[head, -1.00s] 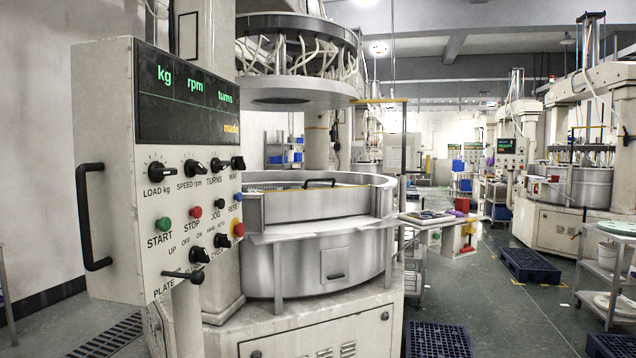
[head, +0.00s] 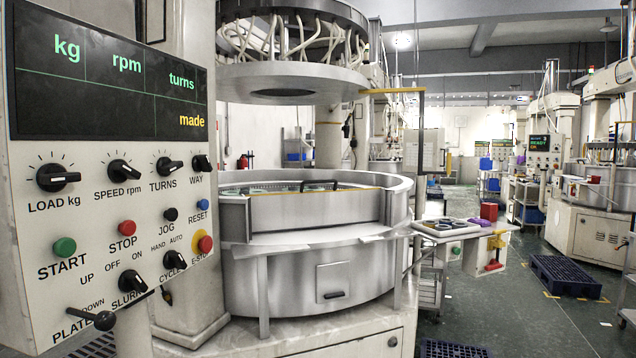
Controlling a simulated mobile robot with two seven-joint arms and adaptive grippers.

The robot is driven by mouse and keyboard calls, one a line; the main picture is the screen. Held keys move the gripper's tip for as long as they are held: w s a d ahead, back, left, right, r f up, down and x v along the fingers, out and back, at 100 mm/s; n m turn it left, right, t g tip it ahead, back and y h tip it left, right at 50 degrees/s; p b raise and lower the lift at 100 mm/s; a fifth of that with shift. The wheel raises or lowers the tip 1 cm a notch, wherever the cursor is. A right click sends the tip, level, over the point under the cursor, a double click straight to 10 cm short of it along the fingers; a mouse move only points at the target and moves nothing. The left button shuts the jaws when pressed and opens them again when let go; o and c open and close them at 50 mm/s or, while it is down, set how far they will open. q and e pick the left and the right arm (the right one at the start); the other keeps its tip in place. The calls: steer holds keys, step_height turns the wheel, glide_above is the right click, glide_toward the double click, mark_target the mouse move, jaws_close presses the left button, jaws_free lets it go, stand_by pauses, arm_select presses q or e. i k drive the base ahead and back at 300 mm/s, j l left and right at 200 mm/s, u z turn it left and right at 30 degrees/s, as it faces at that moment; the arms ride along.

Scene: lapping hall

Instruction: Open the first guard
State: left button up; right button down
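The nearest lapping machine has a round steel tub (head: 405,190). A flat steel guard panel (head: 315,207) with a yellow top edge stands upright across the tub's front opening. A black bar handle (head: 306,186) shows at the guard's top edge. The guard appears closed. A steel shelf (head: 310,243) runs below it, with a small black-handled door (head: 333,282) under that. Neither of my grippers is in view.
A control panel (head: 110,190) with knobs and buttons fills the near left. The raised upper plate (head: 292,82) hangs above the tub. A small table (head: 447,232) with rings stands to the right. A blue pallet (head: 563,275) lies on the floor; the aisle beside it is open.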

mark_target(280, 212)
steer(key=i+l, duration=0.25)
steer(key=i+l+u, duration=0.15)
steer(key=i+l, duration=0.3)
steer(key=l, duration=0.2)
steer(key=i+l+u, duration=0.15)
steer(key=i+l, duration=0.25)
steer(key=l, duration=0.25)
steer(key=i+l+u, duration=0.15)
steer(key=i+l, duration=0.25)
steer(key=l, duration=0.3)
steer(key=i+l+u, duration=0.15)
steer(key=l, duration=0.25)
steer(key=i, duration=0.05)
